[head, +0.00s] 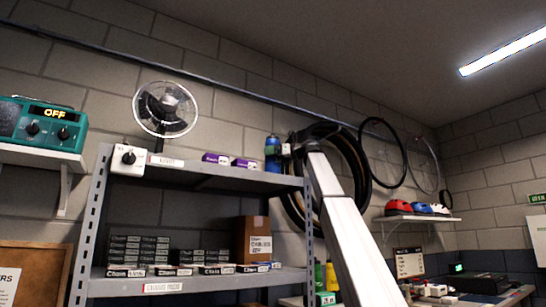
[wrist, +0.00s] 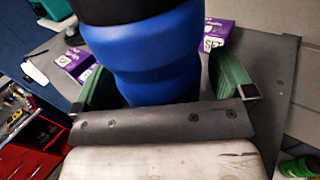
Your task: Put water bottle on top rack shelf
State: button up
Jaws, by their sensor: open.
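The blue water bottle (head: 272,153) with a dark top is upright at the right end of the top rack shelf (head: 215,174) and appears to stand on it. In the wrist view the bottle (wrist: 150,62) fills the space between the two green fingers of my gripper (wrist: 165,78). The fingers are open, one on each side of the bottle. Whether either finger touches it I cannot tell. The bottle's base is hidden in the wrist view.
Purple boxes (head: 216,159) lie on the top shelf left of the bottle, beside a fan (head: 165,108) and a white switch box (head: 128,160). The lower shelf (head: 200,283) holds black boxes and a cardboard box (head: 253,240). Tyres (head: 355,165) hang behind my arm.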

jog(key=v, duration=1.1)
jog(key=shift+d, duration=0.4)
jog(key=shift+s, duration=0.1)
